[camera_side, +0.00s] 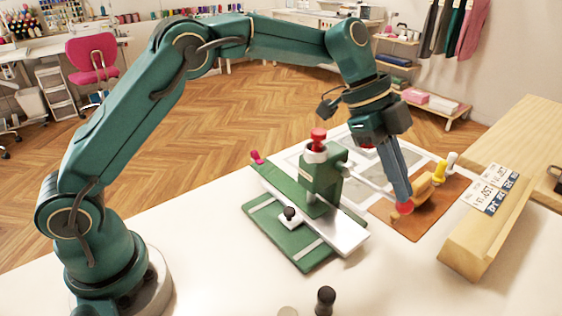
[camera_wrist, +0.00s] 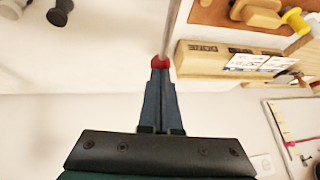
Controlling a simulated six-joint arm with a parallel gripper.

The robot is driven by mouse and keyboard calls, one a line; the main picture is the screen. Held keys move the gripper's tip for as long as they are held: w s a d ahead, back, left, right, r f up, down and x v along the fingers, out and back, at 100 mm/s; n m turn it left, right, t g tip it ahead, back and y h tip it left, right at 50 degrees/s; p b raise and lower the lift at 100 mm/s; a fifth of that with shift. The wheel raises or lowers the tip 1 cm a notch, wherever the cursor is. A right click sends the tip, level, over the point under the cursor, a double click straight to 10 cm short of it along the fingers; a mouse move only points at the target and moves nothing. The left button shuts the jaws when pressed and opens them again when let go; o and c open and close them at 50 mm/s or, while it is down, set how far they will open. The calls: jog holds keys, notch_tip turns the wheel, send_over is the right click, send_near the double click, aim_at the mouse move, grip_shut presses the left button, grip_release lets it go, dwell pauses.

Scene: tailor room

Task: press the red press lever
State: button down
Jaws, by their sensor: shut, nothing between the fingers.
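A green press (camera_side: 322,178) stands on a green base with a silver plate (camera_side: 335,232), left of my gripper in the side view. A red knob (camera_side: 318,135) tops it; I take this as the red press lever. My gripper (camera_side: 404,207) points down to the right of the press, its shut, red-tipped fingers appearing over the brown mat. In the wrist view my gripper (camera_wrist: 160,62) shows both fingers together with nothing between them. The red knob does not show clearly in the wrist view. My gripper is apart from the red knob.
The brown mat (camera_side: 385,211) carries wooden pieces and a yellow-handled tool (camera_side: 439,172). A long wooden block (camera_side: 490,236) with number cards stands at right. A small dark knob (camera_side: 325,299) stands at the front edge. White table is free at front left.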

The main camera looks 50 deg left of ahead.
jog(key=shift+f, duration=0.2)
jog(key=shift+v, duration=2.75)
jog(key=s+a+r+n+t+y, duration=0.2)
jog(key=s+a+r+n+t, duration=0.15)
jog(key=s+a+r, duration=0.4)
jog(key=s+a+f+n+y, duration=0.2)
jog(key=s+a+f+n, duration=0.1)
jog(key=s+f+n, duration=0.2)
jog(key=s+a+f+n+y, duration=0.2)
jog(key=s+f+n, duration=0.3)
jog(key=s+n, duration=0.4)
jog(key=shift+s+a, duration=0.2)
jog(key=shift+a, duration=0.2)
jog(key=shift+f, duration=0.1)
